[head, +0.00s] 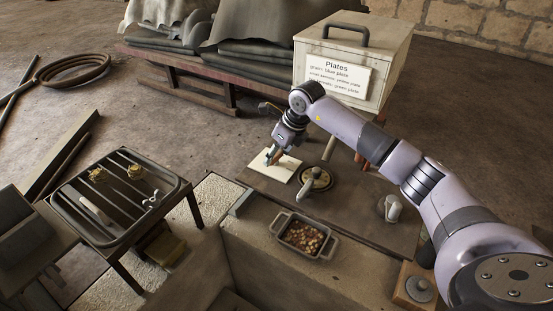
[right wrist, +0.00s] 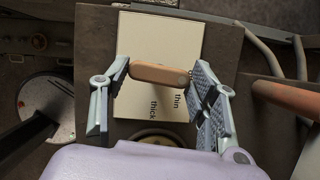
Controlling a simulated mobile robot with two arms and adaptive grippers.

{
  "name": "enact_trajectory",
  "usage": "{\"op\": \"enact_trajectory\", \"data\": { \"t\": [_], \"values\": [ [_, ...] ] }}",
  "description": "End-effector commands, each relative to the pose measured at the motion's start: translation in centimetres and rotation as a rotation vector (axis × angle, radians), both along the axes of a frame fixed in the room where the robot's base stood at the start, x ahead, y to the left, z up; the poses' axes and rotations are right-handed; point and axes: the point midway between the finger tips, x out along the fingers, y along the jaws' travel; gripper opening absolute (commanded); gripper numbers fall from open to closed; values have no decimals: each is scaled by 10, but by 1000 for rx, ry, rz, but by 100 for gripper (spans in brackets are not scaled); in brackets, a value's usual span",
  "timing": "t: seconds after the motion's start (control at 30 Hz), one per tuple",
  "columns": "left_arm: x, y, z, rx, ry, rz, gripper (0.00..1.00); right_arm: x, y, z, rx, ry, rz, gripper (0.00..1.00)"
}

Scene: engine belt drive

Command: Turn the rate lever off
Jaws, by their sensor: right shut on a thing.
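My right gripper (head: 272,160) reaches down over a pale card (head: 284,172) on the dark bench top. In the right wrist view the right gripper (right wrist: 160,84) has its fingers at both ends of a short tan rounded handle (right wrist: 158,75) and is shut on it. The handle lies across the card (right wrist: 160,45), which reads "thin" and "thick". I cannot tell for certain that this handle is the rate lever. A round dial (head: 316,179) with a pale lever lies right of the card. My left gripper is out of view.
A pan of small brown pieces (head: 305,237) stands at the bench's front. A grey fitting (head: 390,206) is at the right. A box labelled "Plates" (head: 385,50) stands behind. A slatted rack (head: 70,197) with small parts is at the left.

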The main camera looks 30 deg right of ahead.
Motion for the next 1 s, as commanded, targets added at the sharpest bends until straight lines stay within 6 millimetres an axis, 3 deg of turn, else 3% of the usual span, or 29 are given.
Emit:
{"op": "enact_trajectory", "data": {
  "t": [0.23,0.77,0.8,1.0],
  "values": [
    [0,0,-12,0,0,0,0,2,-1,1,1,-5,88,27],
    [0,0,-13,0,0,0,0,2,-1,3,-1,-6,115,27],
    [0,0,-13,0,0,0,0,2,-1,3,-1,-6,115,56],
    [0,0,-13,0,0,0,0,1,-1,2,-1,-4,115,69]
  ]
}}
